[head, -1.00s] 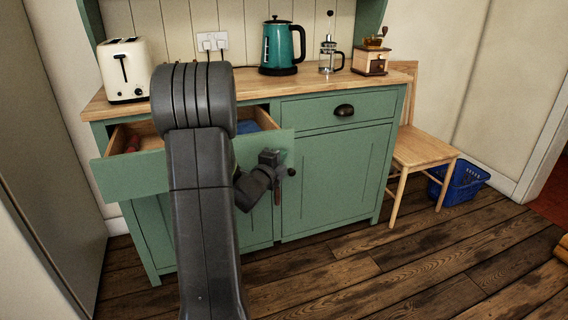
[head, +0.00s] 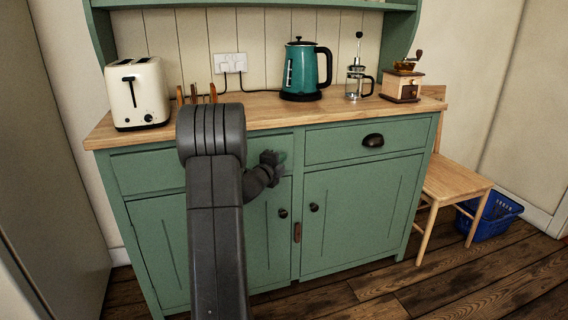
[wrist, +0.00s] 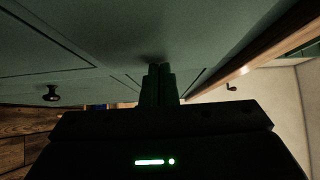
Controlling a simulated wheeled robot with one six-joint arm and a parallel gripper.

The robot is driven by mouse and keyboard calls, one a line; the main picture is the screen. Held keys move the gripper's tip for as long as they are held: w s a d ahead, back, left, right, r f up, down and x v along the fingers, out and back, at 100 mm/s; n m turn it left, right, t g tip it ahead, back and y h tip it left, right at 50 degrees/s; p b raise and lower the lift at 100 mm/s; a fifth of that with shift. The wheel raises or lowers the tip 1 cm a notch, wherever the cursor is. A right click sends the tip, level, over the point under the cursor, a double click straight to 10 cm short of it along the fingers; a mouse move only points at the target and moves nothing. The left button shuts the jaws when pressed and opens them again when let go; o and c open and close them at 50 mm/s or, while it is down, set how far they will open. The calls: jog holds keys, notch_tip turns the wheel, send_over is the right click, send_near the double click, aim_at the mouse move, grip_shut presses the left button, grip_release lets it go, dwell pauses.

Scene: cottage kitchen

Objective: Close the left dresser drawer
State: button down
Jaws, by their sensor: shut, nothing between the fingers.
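The left dresser drawer (head: 147,170) is a green front under the worktop, at the left of the dresser. It looks flush with the dresser front, and no drawer interior shows. My arm covers its middle, including where a handle could be. My gripper (head: 281,158) is at the right end of this drawer front, its fingers pointing at the green face. In the wrist view the fingers (wrist: 158,84) are together, with nothing between them, and their tips are at or very near the green surface. Whether they touch it I cannot tell.
The right drawer (head: 340,142), with a dark cup handle, is shut. Cupboard doors with round knobs are below. On the worktop (head: 260,113) stand a cream toaster (head: 137,92), a teal kettle (head: 301,70), a cafetière (head: 355,80) and a coffee grinder (head: 402,84). A wooden chair (head: 455,182) stands at the right.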

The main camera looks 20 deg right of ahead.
jog(key=shift+w+r, duration=0.25)
jog(key=shift+w, duration=0.65)
jog(key=shift+a+r, duration=0.1)
